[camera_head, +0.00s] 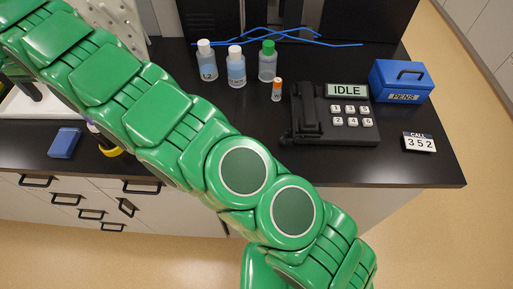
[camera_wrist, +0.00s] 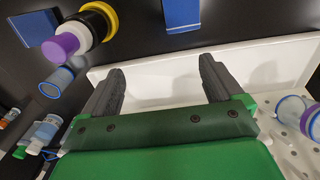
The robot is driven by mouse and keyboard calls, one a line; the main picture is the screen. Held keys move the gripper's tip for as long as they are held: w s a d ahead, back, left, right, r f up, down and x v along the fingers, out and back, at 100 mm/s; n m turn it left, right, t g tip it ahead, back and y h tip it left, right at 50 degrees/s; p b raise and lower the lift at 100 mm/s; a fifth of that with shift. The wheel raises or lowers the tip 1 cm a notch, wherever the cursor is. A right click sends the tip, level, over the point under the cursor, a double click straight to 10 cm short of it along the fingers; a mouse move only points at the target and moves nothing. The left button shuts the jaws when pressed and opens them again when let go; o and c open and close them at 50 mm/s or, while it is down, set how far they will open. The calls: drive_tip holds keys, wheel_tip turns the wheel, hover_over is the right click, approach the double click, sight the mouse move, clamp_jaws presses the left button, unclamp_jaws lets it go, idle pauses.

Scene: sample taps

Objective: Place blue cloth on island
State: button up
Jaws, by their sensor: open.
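A folded blue cloth-like piece (camera_head: 64,142) lies flat near the front edge of the black counter (camera_head: 185,165), at the left of the head view. What seems to be the same piece shows at the top of the wrist view (camera_wrist: 181,14). My gripper (camera_wrist: 163,78) is open, with nothing between its fingers. It is over the white sink rim, apart from the blue piece. A second flat blue item (camera_wrist: 38,27) lies at upper left in the wrist view; I cannot tell what it is. No separate island can be told from this counter.
A black-and-yellow item with a purple end (camera_wrist: 78,38) stands near the blue pieces. Bottles (camera_head: 236,67), a phone (camera_head: 335,118), a blue pens box (camera_head: 402,80) and a call sign (camera_head: 419,142) stand at the right. My arm crosses the head view.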

drive_tip(key=w+d+r, duration=0.4)
drive_tip(key=w+d, duration=0.1)
drive_tip(key=d, duration=0.6)
drive_tip(key=w+d+r, duration=0.3)
drive_tip(key=w+d, duration=0.2)
drive_tip(key=d, duration=0.6)
drive_tip(key=s+d+r, duration=0.1)
drive_tip(key=d+r, duration=0.1)
drive_tip(key=d, duration=0.9)
drive_tip(key=s+d+r, duration=0.1)
drive_tip(key=d, duration=1.1)
drive_tip(key=s+d+f+g, duration=0.1)
drive_tip(key=s+d+f, duration=0.1)
drive_tip(key=s+d, duration=1.3)
drive_tip(key=s+d+f, duration=0.3)
drive_tip(key=s+d, duration=0.2)
drive_tip(key=s, duration=0.2)
drive_tip(key=s+d+f, duration=0.3)
drive_tip(key=s+d, duration=0.1)
drive_tip(key=s, duration=0.3)
drive_tip(key=shift+s+d+f+g, duration=0.2)
drive_tip(key=shift+d+g, duration=0.15)
drive_tip(key=shift+g, duration=0.05)
